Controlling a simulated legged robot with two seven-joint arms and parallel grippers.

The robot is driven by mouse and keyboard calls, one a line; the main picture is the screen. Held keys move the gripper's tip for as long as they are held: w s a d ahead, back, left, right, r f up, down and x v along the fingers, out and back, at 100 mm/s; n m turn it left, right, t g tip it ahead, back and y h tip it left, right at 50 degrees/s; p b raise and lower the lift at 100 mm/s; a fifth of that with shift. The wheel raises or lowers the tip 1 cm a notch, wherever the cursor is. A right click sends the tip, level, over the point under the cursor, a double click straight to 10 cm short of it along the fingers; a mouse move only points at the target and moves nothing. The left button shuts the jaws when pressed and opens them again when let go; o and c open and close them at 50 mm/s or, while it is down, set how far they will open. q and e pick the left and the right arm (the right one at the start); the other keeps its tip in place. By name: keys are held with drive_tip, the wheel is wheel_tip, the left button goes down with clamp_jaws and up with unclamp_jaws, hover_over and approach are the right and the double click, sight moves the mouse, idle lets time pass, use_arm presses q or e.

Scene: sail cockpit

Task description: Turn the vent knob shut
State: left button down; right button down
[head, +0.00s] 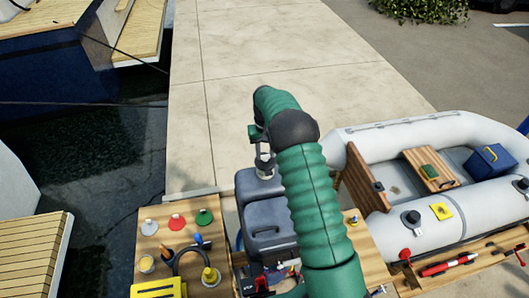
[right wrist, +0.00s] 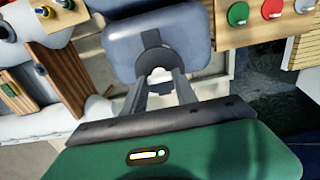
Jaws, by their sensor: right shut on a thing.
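My right gripper (head: 264,168) reaches down over the far end of a dark blue-grey moulded body (head: 270,214), which looks like an outboard motor or tank. In the right wrist view the gripper (right wrist: 160,82) has its two fingers on either side of a small pale piece, the vent knob (right wrist: 159,74). The gripper is shut on it. The knob sits at the edge of the blue-grey body (right wrist: 150,47), by a dark fitting. The fingers hide part of the knob, and its turn angle cannot be read. My left gripper is not in view.
A wooden board (head: 150,226) with white, red and green knobs stands at the left. A grey inflatable dinghy (head: 440,134) with a blue box (head: 490,162) lies at the right. Dark water is left of the pale dock (head: 230,60). My green arm covers the middle.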

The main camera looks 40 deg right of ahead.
drive_tip(key=shift+s, duration=0.1)
idle(0.3)
drive_tip(key=c, duration=1.3)
unclamp_jaws()
drive_tip(key=o, duration=0.3)
drive_tip(key=shift+s, duration=0.1)
drive_tip(key=shift+o, duration=0.2)
drive_tip(key=shift+r, duration=0.35)
drive_tip(key=r+b, duration=0.1)
drive_tip(key=r, duration=0.2)
drive_tip(key=r+b, duration=0.1)
drive_tip(key=r, duration=0.2)
drive_tip(key=shift+w+d, duration=0.1)
drive_tip(key=shift+w, duration=0.1)
wheel_tip(320, 180, up, 10)
drive_tip(key=shift+s, duration=0.1)
